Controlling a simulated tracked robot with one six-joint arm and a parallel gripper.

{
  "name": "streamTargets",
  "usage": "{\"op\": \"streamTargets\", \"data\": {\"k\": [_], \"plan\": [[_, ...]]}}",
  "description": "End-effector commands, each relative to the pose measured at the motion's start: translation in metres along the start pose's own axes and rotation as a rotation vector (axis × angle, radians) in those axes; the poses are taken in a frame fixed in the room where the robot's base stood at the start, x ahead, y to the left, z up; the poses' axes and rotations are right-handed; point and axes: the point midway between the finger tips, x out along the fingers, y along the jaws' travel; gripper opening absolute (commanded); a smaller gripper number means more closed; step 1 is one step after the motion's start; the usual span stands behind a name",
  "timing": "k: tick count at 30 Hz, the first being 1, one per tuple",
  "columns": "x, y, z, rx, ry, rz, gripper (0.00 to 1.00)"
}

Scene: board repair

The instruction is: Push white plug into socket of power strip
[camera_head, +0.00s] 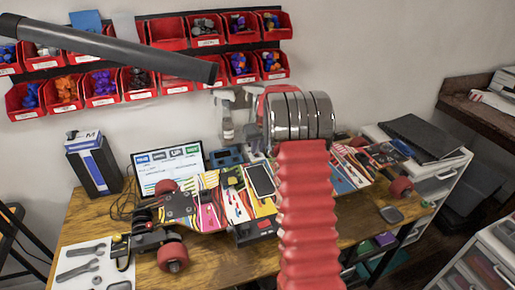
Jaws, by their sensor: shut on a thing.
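My gripper (229,117) is at the upper middle, at the end of my arm and above the back of the wooden bench. It is shut on a small pale thing, which looks like the white plug; its outline is blurred against the fingers and the wall. Its prongs cannot be made out. I cannot clearly pick out the power strip or its sockets; my arm hides part of the bench behind it.
A colourful skateboard (207,200) with red wheels lies across the bench (210,262). A laptop (168,162) stands behind it. Red parts bins (168,34) hang on the wall. A dark tube (120,48) crosses the upper left. Tools lie on a white sheet (65,283).

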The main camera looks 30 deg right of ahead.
Motion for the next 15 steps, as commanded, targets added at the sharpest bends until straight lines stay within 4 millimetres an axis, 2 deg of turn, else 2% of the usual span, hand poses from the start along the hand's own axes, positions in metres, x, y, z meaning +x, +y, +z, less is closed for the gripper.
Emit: {"op": "streamTargets", "data": {"k": [15], "plan": [[0.0064, 0.0000, 0.0027, 0.000, 0.000, 0.000, 0.00]]}}
